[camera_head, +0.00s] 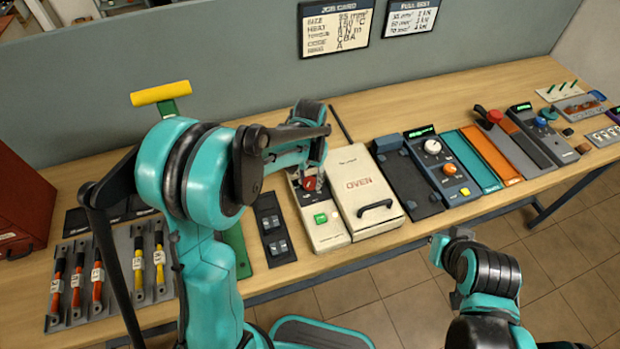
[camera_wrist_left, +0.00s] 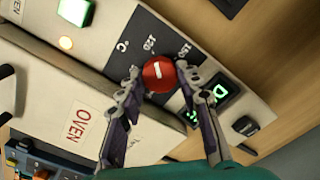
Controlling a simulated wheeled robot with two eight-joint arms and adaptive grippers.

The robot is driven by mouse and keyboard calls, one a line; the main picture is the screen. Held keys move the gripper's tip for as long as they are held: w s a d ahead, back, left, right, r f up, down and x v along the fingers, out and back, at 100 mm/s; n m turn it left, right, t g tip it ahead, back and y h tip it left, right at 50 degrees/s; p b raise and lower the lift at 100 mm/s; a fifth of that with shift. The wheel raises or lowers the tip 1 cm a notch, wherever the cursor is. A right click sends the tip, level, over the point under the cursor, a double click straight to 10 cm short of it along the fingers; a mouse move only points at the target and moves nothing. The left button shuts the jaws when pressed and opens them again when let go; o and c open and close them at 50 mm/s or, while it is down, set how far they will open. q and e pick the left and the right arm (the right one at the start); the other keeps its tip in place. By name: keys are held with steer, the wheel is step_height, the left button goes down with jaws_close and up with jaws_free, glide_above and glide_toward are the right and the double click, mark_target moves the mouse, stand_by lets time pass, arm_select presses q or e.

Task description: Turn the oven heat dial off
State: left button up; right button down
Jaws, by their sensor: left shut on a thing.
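The red heat dial (camera_head: 310,184) sits on the cream control panel (camera_head: 327,234) left of the cream oven (camera_head: 362,170). In the left wrist view the dial (camera_wrist_left: 158,74) carries a short white mark, and a dark scale plate with °C and numbers lies beside it. My left gripper (camera_head: 311,172) is over the panel. In the left wrist view its fingers (camera_wrist_left: 165,82) are on both sides of the dial, shut on it. A lit green button (camera_wrist_left: 75,11) and a green display (camera_wrist_left: 222,93) show on the panel. My right gripper (camera_head: 440,243) is in front of the bench, its jaws unclear.
The oven's dark handle (camera_head: 375,208) faces the bench front. A device with white and orange knobs (camera_head: 433,147) stands right of it. Cables in holders (camera_head: 97,275) lie at the left. A job card (camera_head: 336,27) hangs on the partition behind.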

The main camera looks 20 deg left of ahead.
arm_select(q)
steer(key=n, duration=1.4)
steer(key=shift+n, duration=0.4)
steer(key=n, duration=0.3)
steer(key=shift+n, duration=0.3)
steer(key=n, duration=0.3)
steer(key=shift+n, duration=0.3)
steer(key=n, duration=0.3)
steer(key=shift+n, duration=2.2)
